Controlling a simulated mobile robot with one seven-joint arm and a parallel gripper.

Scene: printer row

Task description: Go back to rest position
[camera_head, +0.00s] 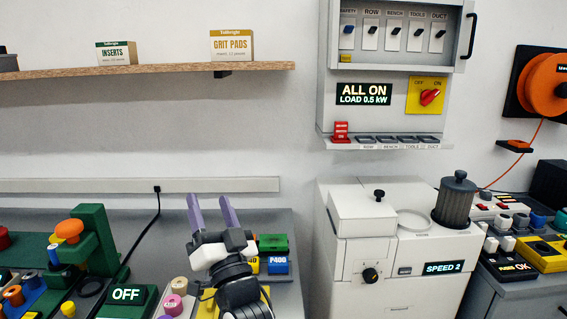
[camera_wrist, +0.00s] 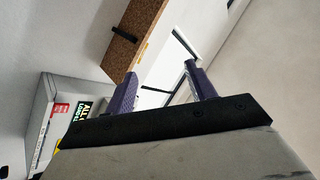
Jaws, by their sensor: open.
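My gripper (camera_head: 212,212) is raised over the bench at the bottom centre of the head view, with its two purple fingers pointing up and spread apart. In the wrist view my gripper (camera_wrist: 158,84) is also open, with nothing between the fingers. Behind and below it in the head view are a green block (camera_head: 273,243) and a blue block (camera_head: 275,267) labelled P400. My arm partly hides the things near these blocks.
A wooden shelf (camera_head: 150,69) with two small boxes is above left. A white machine (camera_head: 365,250) reading SPEED 2 stands right of my gripper, below a switch panel (camera_head: 390,85). A green device (camera_head: 92,240) stands left. The wall space above my gripper is clear.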

